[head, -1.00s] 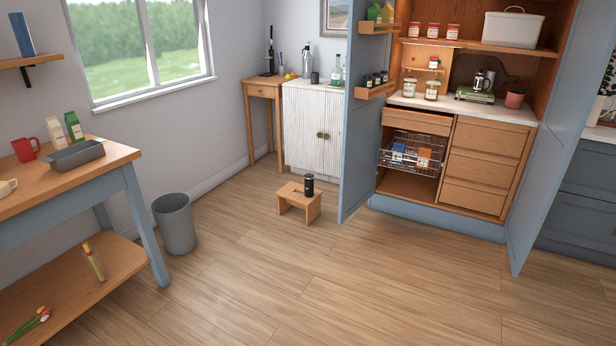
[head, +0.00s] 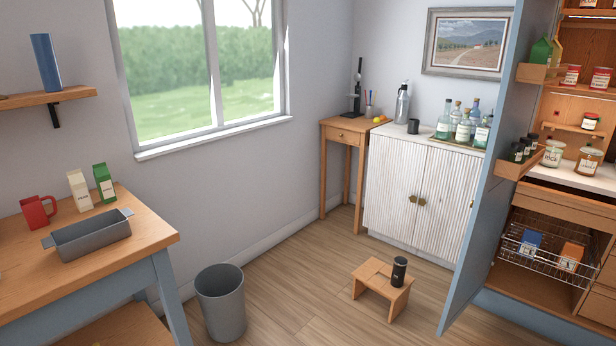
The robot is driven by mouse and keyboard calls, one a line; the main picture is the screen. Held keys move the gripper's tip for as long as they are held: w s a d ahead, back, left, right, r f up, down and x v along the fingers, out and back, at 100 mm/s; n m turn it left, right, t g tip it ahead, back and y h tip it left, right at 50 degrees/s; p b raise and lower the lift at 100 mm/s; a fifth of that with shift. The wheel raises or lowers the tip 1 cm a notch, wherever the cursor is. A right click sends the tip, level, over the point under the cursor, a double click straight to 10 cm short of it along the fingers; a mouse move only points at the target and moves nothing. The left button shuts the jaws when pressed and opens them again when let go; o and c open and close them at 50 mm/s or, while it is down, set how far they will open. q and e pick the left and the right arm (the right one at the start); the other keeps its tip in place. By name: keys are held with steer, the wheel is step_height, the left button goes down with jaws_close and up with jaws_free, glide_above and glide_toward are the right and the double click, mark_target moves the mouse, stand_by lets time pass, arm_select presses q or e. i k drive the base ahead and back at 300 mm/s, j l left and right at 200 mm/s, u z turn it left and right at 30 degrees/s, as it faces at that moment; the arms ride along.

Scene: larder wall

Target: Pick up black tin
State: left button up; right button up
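A black cylinder with a small pale label (head: 399,272), which looks like the black tin, stands upright on the right part of a low wooden stool (head: 372,285). The stool is on the floor in front of the white cabinet. A smaller dark cylinder (head: 413,126) stands on the white cabinet top, too small to tell if it is a tin or a cup. Neither of my grippers shows in the head view.
A grey bin (head: 221,303) stands left of the stool, beside the wooden table (head: 150,238). The open blue larder door (head: 492,190) stands right of the stool. A white cabinet (head: 418,195) with bottles is behind it. The floor between bin and stool is clear.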

mark_target(399, 263)
steer(key=i+z, duration=0.15)
steer(key=i, duration=0.3)
steer(key=i+j+z, duration=0.15)
steer(key=i, duration=0.3)
steer(key=i+j+z, duration=0.15)
steer(key=i, duration=0.3)
steer(key=i+j+z, duration=0.2)
steer(key=i, duration=0.2)
